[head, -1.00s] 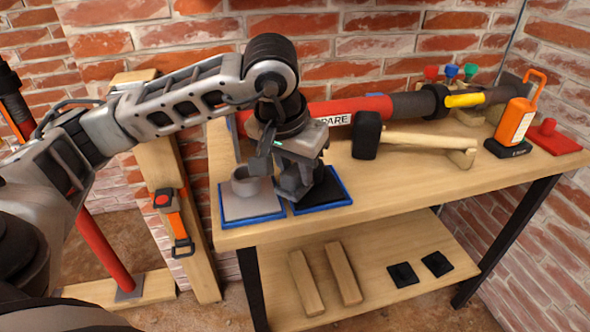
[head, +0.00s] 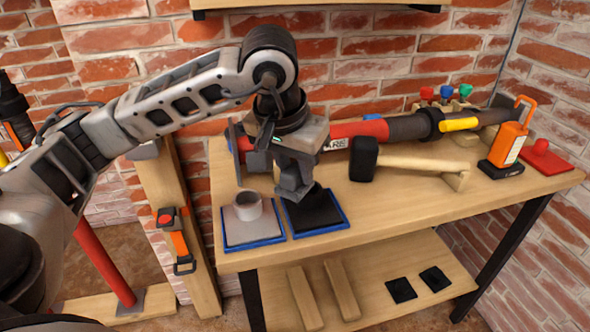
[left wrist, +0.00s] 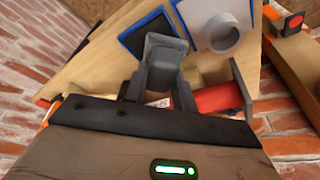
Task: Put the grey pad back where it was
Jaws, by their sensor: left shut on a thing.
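A grey pad (head: 238,234) with a blue edge lies on the upper tabletop near its front left, with a short grey ring (head: 248,205) standing on it. It also shows in the left wrist view (left wrist: 198,10). A black pad (head: 318,218) with a blue edge lies just right of it. My left gripper (head: 298,192) points down over the black pad's back part, to the right of the ring and apart from it. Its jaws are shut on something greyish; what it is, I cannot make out. My right gripper is not in view.
Behind the pads lies a red and dark tube (head: 408,128). A black-headed mallet (head: 364,158), an orange device (head: 508,143) and a red pad with a knob (head: 545,158) stand to the right. The front right tabletop is clear. Wood blocks (head: 341,289) lie on the shelf below.

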